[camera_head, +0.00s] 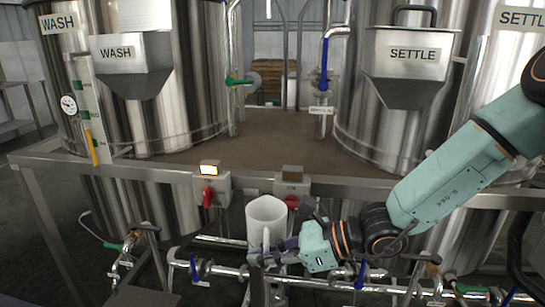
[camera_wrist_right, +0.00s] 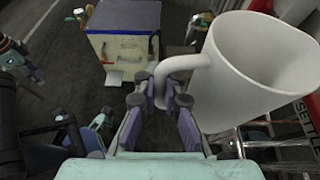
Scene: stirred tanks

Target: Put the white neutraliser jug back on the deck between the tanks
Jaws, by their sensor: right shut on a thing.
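The white jug (camera_head: 267,222) is held upright by my right gripper (camera_head: 276,254), in front of and below the deck's front rail in the head view. In the right wrist view the jug (camera_wrist_right: 255,70) fills the upper right, and the gripper (camera_wrist_right: 160,100) is shut on its handle. The jug's mouth is open; its contents cannot be made out. The brown deck (camera_head: 270,152) between the WASH tank (camera_head: 160,110) and the SETTLE tank (camera_head: 385,125) shows a bare surface.
A metal rail (camera_head: 150,172) runs along the deck's front edge. Two switch boxes with red knobs, one with a lit top (camera_head: 210,170), the other dark (camera_head: 292,180), hang on it near the jug. Pipes with blue-handled valves (camera_head: 194,270) run below. A cabinet (camera_wrist_right: 123,40) stands behind in the wrist view.

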